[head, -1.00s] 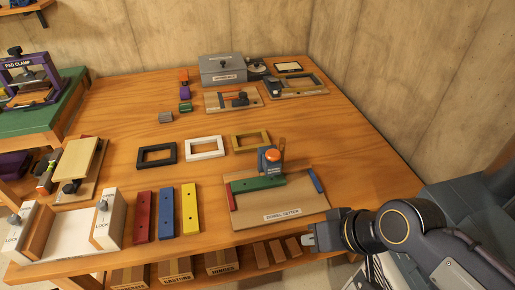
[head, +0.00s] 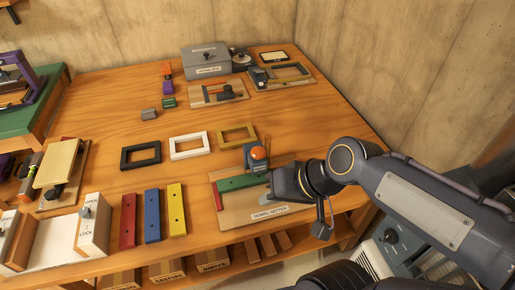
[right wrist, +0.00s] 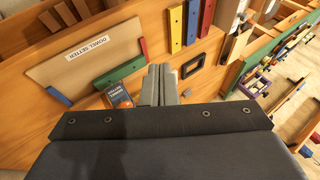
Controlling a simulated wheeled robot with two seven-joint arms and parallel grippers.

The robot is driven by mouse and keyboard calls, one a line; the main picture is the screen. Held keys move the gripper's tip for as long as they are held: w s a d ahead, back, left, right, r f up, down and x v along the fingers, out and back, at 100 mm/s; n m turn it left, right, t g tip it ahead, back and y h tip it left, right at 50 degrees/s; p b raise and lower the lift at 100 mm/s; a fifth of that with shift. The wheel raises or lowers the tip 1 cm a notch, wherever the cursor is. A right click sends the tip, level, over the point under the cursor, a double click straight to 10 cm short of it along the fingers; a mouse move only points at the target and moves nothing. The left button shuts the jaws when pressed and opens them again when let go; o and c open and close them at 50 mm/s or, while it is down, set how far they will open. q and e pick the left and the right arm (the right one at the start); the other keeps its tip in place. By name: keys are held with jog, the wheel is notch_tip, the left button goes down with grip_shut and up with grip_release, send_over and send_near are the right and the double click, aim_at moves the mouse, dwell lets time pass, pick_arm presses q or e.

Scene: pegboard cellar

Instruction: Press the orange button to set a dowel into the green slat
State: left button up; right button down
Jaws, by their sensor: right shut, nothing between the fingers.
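The orange button (head: 258,152) tops the blue-grey head of the dowel setter (head: 250,160), at the back of a wooden board (head: 231,209). The green slat (head: 240,183) lies on the board in front of that head. In the right wrist view the green slat (right wrist: 121,69) and the setter head (right wrist: 118,95) show left of my fingers. My right gripper (head: 267,200) is shut and empty, over the front right part of the board, on the near side of the button. It hides the board's right part. My left gripper is not in view.
Red (head: 129,220), blue (head: 152,215) and yellow (head: 176,209) slats lie left of the board. Black (head: 141,154), white (head: 189,146) and yellow (head: 236,133) frames lie behind. A grey box (head: 205,62) stands at the back.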

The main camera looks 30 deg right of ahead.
jog(key=w+d+r+m+p, duration=0.1)
jog(key=w+r+m+p, duration=0.15)
jog(key=w, duration=0.35)
jog(key=m+t+p, duration=0.2)
jog(key=m+p, duration=0.2)
jog(key=m, duration=1.1)
send_over(262, 152)
notch_tip(262, 152, down, 5)
jog(key=shift+w, duration=0.1)
notch_tip(262, 152, down, 9)
jog(key=b, duration=0.7)
jog(key=shift+r+b, duration=0.15)
jog(key=shift+b, duration=0.2)
jog(key=shift+f+b, duration=0.4)
jog(key=shift+b, duration=0.05)
